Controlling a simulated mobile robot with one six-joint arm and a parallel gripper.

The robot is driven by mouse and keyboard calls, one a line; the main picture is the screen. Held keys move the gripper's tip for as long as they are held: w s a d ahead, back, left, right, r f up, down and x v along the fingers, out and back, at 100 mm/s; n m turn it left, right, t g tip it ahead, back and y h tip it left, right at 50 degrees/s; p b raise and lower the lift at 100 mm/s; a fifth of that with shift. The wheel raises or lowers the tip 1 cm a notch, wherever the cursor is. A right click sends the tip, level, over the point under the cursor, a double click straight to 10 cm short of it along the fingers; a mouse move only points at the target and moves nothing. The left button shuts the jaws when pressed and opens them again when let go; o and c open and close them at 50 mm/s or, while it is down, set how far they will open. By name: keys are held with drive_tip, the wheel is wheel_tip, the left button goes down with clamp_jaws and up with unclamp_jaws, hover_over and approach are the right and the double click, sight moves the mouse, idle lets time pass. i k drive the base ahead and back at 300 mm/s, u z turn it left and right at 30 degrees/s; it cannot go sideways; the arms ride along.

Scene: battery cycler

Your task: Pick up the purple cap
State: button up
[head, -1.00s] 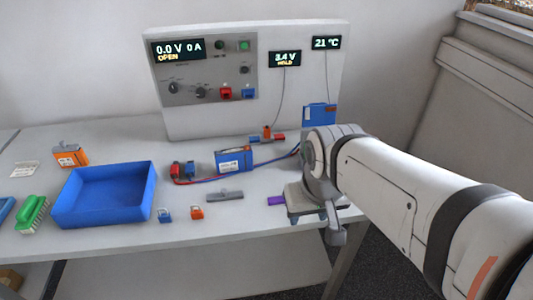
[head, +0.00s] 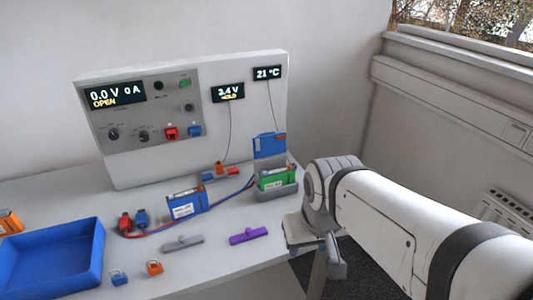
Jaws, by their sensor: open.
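The purple cap (head: 249,236) lies flat on the table in the head view, a long low piece with a small raised part on top. It is right of a similar grey cap (head: 182,243). My gripper (head: 335,262) hangs at the table's right front edge, to the right of the purple cap and apart from it. It is open, and nothing shows between its fingers. The arm partly hides the table edge there.
A blue bin (head: 55,258) stands at the left. Small blue (head: 119,278) and orange (head: 154,267) pieces lie near the front edge. Behind the caps are a blue battery (head: 186,203) with red and blue leads, a green battery (head: 277,179) in a grey holder, and the cycler panel (head: 150,105).

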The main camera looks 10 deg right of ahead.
sight(249, 234)
drive_tip(key=z, duration=0.05)
drive_tip(key=k, duration=1.25)
drive_tip(key=u, duration=0.7)
drive_tip(key=i, duration=1.5)
drive_tip(key=z, duration=0.3)
